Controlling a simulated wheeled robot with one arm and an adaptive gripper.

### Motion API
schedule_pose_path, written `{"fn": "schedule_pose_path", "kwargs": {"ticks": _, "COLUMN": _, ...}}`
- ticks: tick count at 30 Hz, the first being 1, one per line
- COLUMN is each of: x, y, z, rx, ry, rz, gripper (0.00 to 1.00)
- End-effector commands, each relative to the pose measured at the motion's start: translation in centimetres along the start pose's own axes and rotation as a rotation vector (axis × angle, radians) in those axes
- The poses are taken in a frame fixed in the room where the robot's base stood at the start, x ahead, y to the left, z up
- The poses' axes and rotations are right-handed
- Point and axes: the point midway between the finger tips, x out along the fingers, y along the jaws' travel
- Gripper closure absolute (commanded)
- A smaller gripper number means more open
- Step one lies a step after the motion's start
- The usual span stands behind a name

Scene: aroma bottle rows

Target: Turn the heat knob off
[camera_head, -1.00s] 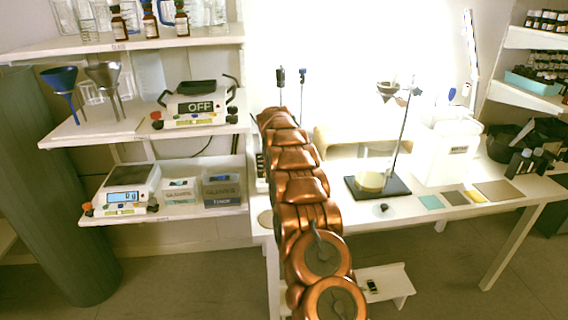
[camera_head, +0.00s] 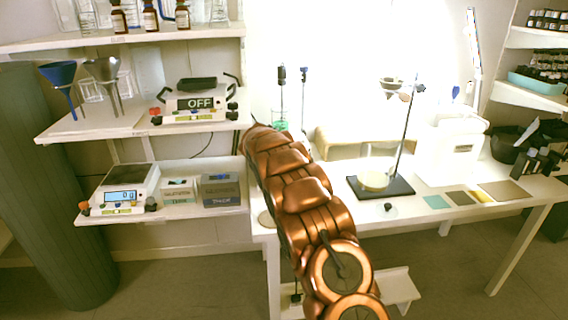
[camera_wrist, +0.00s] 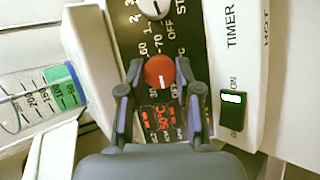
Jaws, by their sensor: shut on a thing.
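The red heat knob (camera_wrist: 159,72) is on the black control panel in the wrist view, with a white pointer line on its face and a dial scale around it. My gripper (camera_wrist: 160,80) is around the red knob, one finger on each side, shut on it. A red lit display (camera_wrist: 160,117) reading about 50°C shows just below the knob, between the fingers. In the head view my arm hides this panel and my gripper.
A white knob (camera_wrist: 153,8) is above the red one. A rocker switch (camera_wrist: 232,108) with a lit green patch is at right.

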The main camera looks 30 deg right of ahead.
Motion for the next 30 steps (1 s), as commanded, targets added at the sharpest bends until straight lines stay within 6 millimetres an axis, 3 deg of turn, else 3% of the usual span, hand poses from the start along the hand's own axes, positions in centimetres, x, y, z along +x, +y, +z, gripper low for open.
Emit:
{"fn": "schedule_pose_path", "kwargs": {"ticks": 10, "x": 0.09, "y": -0.26, "z": -0.01, "rx": -0.126, "ry": 0.000, "rz": 0.052, "gripper": 1.00}}
{"fn": "schedule_pose_path", "kwargs": {"ticks": 26, "x": 0.02, "y": -0.22, "z": -0.08, "rx": -0.148, "ry": 0.001, "rz": 0.061, "gripper": 1.00}}
{"fn": "schedule_pose_path", "kwargs": {"ticks": 27, "x": 0.01, "y": -0.21, "z": -0.09, "rx": -0.148, "ry": 0.001, "rz": 0.061, "gripper": 0.64}}
{"fn": "schedule_pose_path", "kwargs": {"ticks": 30, "x": 0.02, "y": -0.20, "z": -0.07, "rx": -0.147, "ry": 0.000, "rz": 0.061, "gripper": 0.54}}
